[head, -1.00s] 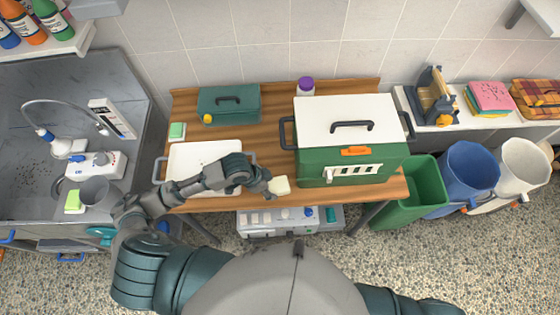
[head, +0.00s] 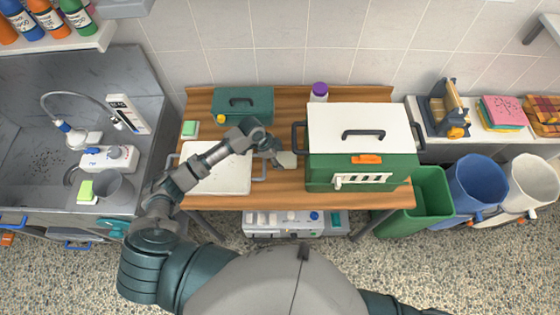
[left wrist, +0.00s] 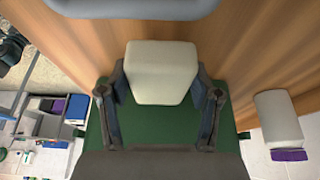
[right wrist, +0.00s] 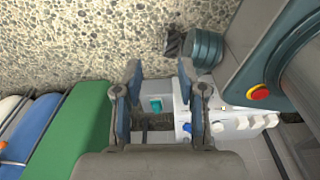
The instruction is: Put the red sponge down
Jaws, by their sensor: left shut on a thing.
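In the left wrist view the block (left wrist: 160,72) sits between the two fingers (left wrist: 160,110). I cannot tell whether it touches the table. No sponge in view looks red. My right gripper (right wrist: 162,90) shows only in the right wrist view, with its fingers apart and nothing between them.
A white tray (head: 232,180) lies left of the block. The green kennel (head: 335,172) with white lid stands right. Behind are a teal box (head: 258,103) and a purple-capped bottle (head: 319,93).

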